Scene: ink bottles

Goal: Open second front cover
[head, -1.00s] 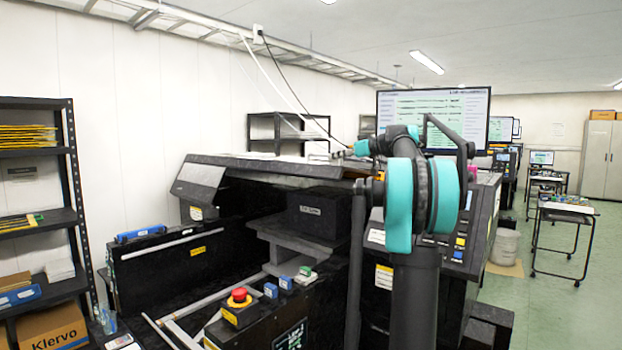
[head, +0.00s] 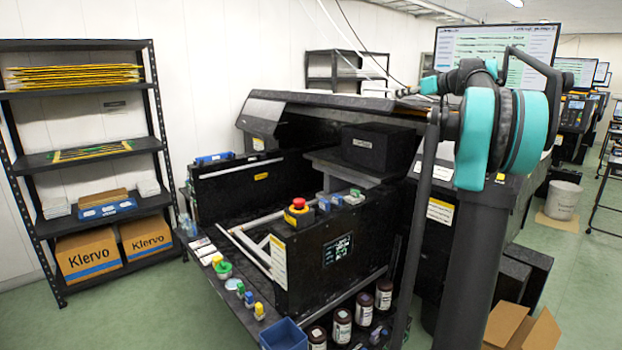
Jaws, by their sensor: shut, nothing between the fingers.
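A large black printer-like machine (head: 225,188) fills the middle of the head view. Its long top cover (head: 335,103) spans the upper part, above an open bay with pale rails (head: 255,258). A black front box (head: 300,275) carries a red emergency button (head: 298,204) and a small screen. I cannot tell which panel is the second front cover. My arm, dark with teal joints, stands at the right and hides part of the machine. My gripper is not visible in this view.
A shelf (head: 75,163) with boxes stands at the left. Several dark bottles (head: 342,326) and a blue bin (head: 284,335) sit on the low ledge in front. An open cardboard box (head: 520,328) is at the lower right. Green floor is clear at the lower left.

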